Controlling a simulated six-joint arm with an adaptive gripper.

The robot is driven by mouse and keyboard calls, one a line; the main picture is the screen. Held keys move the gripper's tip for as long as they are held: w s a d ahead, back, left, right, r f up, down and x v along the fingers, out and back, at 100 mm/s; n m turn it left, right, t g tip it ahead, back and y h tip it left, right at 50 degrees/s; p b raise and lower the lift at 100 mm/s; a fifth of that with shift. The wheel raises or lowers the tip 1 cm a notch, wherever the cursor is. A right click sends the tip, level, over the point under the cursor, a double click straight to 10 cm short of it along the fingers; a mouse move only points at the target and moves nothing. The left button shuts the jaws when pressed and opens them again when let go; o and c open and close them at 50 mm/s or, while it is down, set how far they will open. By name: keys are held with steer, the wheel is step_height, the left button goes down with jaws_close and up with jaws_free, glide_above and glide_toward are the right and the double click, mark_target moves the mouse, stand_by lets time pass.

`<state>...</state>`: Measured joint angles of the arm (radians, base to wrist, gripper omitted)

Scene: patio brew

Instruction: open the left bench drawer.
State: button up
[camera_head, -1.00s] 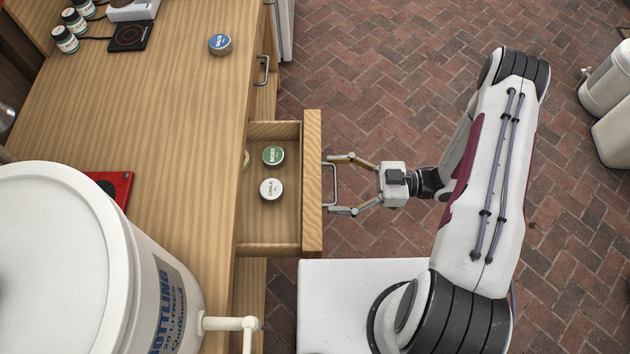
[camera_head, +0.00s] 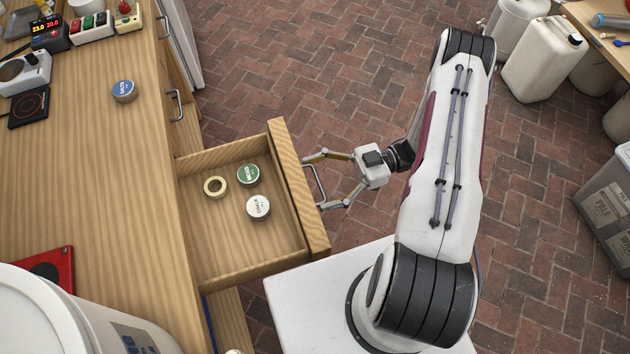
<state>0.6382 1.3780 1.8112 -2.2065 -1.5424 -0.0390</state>
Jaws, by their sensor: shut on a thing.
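The wooden bench drawer (camera_head: 240,268) stands well out from the bench (camera_head: 110,160), its inside in plain view. It holds a green-lidded tin (camera_head: 247,174), a white-lidded tin marked chalk (camera_head: 258,207) and a roll of pale tape (camera_head: 215,187). The metal bar handle (camera_head: 318,186) is on the drawer's front.
A second drawer handle (camera_head: 178,105) shows farther along the bench front. A blue-lidded tin (camera_head: 124,91) and a black scale (camera_head: 29,107) are on the bench top. A large white bucket (camera_head: 50,320) fills the lower left. Brick floor is clear beyond the drawer.

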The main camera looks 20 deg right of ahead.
steer(key=shift+s, duration=0.2)
steer(key=o, duration=1.3)
steer(key=shift+w, duration=0.1)
steer(key=shift+d, duration=5.95)
